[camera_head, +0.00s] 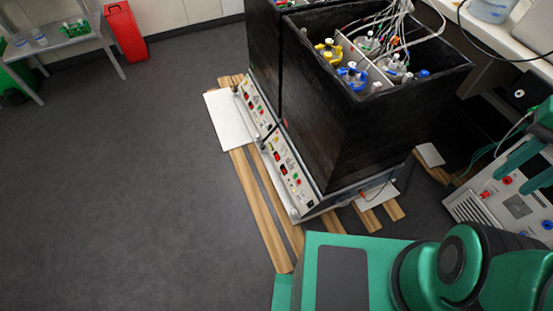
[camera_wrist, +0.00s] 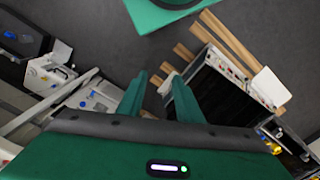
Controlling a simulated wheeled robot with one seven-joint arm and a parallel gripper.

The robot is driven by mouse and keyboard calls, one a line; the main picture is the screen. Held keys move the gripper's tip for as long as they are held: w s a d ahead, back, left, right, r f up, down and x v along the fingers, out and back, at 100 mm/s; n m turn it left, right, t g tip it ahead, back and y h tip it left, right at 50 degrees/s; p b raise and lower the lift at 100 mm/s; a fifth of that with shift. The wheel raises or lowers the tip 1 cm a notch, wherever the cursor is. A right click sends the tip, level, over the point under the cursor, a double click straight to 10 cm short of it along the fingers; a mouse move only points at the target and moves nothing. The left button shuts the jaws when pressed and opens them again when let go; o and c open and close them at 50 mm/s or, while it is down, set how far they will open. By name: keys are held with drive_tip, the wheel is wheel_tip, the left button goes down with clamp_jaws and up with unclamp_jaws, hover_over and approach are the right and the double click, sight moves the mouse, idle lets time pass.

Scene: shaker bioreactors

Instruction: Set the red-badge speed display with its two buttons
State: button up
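Two control panels sit on the low fronts of the black shaker units. The nearer panel (camera_head: 289,172) and the farther panel (camera_head: 256,105) carry small dark displays and red, green and other coloured buttons. The badges and digits are too small to read, so I cannot tell which display has the red badge. A panel strip (camera_wrist: 228,66) also shows at the upper right of the wrist view. My gripper (camera_wrist: 159,84) has its two green fingers apart with nothing between them. It is away from the panels.
Black shaker boxes (camera_head: 385,125) hold bottles with coloured caps and cables. Wooden slats (camera_head: 262,215) lie under the units. A red container (camera_head: 125,32) and a side table (camera_head: 62,42) stand at the far left. The grey floor (camera_head: 110,190) on the left is clear.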

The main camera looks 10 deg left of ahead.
drive_tip(key=shift+c, duration=0.3)
clamp_jaws()
idle(1.3)
